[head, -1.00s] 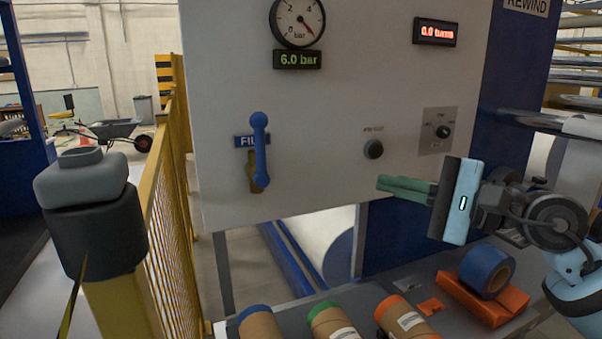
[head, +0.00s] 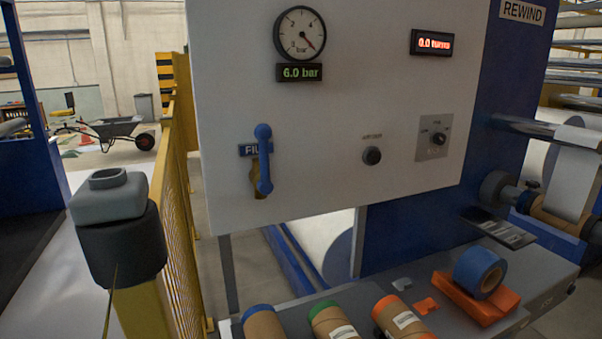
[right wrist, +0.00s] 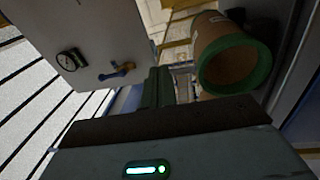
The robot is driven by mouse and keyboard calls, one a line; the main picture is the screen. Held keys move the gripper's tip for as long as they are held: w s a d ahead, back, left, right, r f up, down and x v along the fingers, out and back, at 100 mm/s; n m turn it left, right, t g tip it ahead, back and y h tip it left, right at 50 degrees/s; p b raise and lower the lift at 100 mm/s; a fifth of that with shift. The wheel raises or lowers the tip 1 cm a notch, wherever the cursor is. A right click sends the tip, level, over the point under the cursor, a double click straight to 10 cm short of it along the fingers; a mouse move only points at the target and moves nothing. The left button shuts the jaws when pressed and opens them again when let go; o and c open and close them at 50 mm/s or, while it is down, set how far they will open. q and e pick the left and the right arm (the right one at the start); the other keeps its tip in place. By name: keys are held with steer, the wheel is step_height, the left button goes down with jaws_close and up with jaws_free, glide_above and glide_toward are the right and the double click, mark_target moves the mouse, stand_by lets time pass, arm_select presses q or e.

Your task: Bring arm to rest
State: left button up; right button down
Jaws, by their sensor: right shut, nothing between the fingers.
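My right gripper (right wrist: 158,88) shows in the right wrist view with its green fingers together and nothing between them. My right arm is out of the head view. My left gripper is in neither view. In the head view the white control panel (head: 320,150) carries a blue lever (head: 264,160) pointing upward, a dark button (head: 372,156), a rotary knob (head: 438,139) and a gauge (head: 300,34) above a 6.0 bar display. The panel also shows in the right wrist view, with the lever (right wrist: 117,72) apart from the fingers.
Cardboard cores with blue (head: 262,324), green (head: 331,321) and orange (head: 400,315) ends lie on the grey bench (head: 545,272). A blue tape roll (head: 480,272) rests on an orange block (head: 483,302). A yellow fence (head: 178,200) stands left. A green-rimmed core (right wrist: 234,62) shows near my right gripper.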

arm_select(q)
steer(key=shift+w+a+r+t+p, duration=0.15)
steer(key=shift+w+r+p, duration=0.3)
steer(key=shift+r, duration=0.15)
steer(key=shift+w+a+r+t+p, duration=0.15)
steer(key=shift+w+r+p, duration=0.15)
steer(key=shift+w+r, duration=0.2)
arm_select(e)
steer(key=s+d+f+m+g+h, duration=0.1)
steer(key=s+f+m+g+h, duration=0.2)
steer(key=s+f+m, duration=0.7)
steer(key=s+d+f+m+g+h, duration=0.1)
steer(key=s+f+m+g+h, duration=0.2)
steer(key=s, duration=1.5)
step_height(320, 180, down, 11)
steer(key=m+g, duration=0.3)
steer(key=m, duration=0.4)
steer(key=shift+s+d+r, duration=0.15)
steer(key=shift+s+d, duration=0.2)
steer(key=shift+d, duration=0.05)
